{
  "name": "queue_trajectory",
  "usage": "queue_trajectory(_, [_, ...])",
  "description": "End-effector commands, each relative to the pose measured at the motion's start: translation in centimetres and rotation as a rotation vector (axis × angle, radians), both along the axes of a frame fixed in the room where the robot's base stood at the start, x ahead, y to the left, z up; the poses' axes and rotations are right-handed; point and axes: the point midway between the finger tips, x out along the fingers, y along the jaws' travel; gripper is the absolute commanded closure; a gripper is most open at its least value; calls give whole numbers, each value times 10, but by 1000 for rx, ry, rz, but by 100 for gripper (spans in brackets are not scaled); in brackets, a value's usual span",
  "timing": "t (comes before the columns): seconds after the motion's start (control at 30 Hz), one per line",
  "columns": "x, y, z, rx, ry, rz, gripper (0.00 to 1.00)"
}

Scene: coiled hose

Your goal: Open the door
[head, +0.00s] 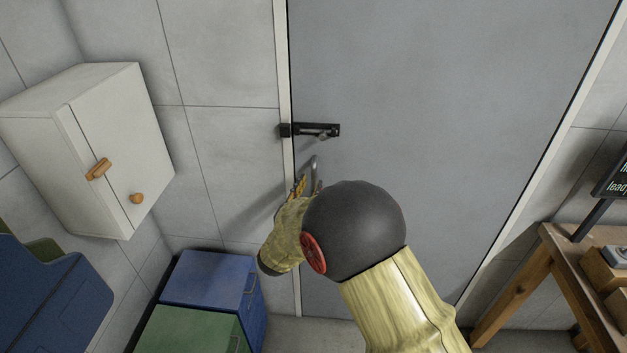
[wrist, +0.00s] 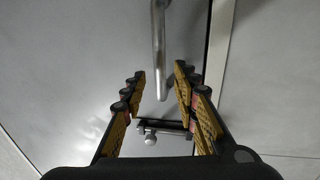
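A grey door (head: 430,110) fills the middle of the head view. Its silver bar handle (head: 314,172) is near the left edge, partly hidden by my arm. A black bolt-like latch (head: 318,130) sits above it, close to the frame. My gripper (head: 299,186) is at the handle, mostly hidden behind my wrist. In the wrist view my gripper (wrist: 160,75) is open, with yellow-padded fingers apart. The handle (wrist: 158,45) runs down into the space between the fingertips; I cannot tell whether it touches them. The latch (wrist: 165,127) with its round knob shows beyond the fingers.
A white wall cabinet (head: 90,140) with wooden knobs hangs at left. Blue (head: 210,278) and green (head: 190,330) drawer units stand below it. A wooden table (head: 550,262) with a dark screen (head: 612,180) is at right. A pale frame (head: 283,70) borders the door.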

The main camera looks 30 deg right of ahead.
Motion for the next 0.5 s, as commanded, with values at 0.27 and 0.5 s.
queue_trajectory(0.27, [26,-27,-2,1,-1,0,70])
queue_trajectory(0.5, [32,-32,0,1,-1,2,70])
